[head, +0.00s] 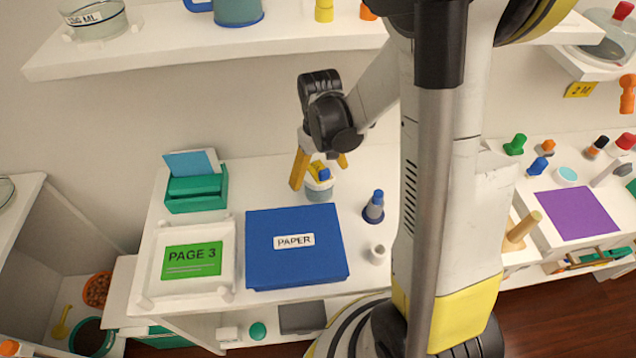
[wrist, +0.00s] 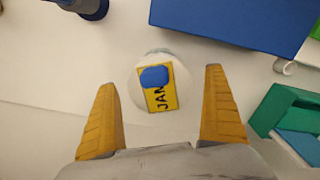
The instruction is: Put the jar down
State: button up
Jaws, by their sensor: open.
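The jar (head: 320,190) stands upright on the white desk behind the blue paper box. It has a pale grey-blue body and a white lid with a yellow label and a blue knob. In the wrist view the jar's lid (wrist: 150,68) lies between and just beyond the fingertips, with gaps on both sides. My gripper (head: 321,172) is open over the jar, its yellow-orange fingers on either side; the wrist view shows the same open fingers (wrist: 160,100). Part of the jar's top is hidden by a finger in the head view.
The blue paper box (head: 270,265) is in front of the jar. A green box (head: 196,202) is to the left, with a white tray (head: 150,250) below it. A shelf (head: 200,50) is above.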

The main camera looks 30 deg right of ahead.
notch_tip(320, 180, down, 3)
jog(key=shift+b, duration=0.45)
jog(key=shift+r, duration=0.1)
jog(key=c, duration=1.5)
jog(key=shift+r, duration=0.1)
jog(key=shift+c, duration=0.2)
jog(key=shift+r+p, duration=1.15)
jog(key=shift+r, duration=0.5)
jog(key=shift+d, duration=0.35)
jog(key=s+d+p, duration=0.1)
jog(key=s+d, duration=0.1)
jog(key=d, duration=0.3)
jog(key=s+d+p, duration=0.1)
jog(key=s+d, duration=0.1)
jog(key=d, duration=0.3)
jog(key=s+d+p, duration=0.1)
jog(key=s+d, duration=0.1)
jog(key=d, duration=0.4)
jog(key=shift+s+p, duration=0.4)
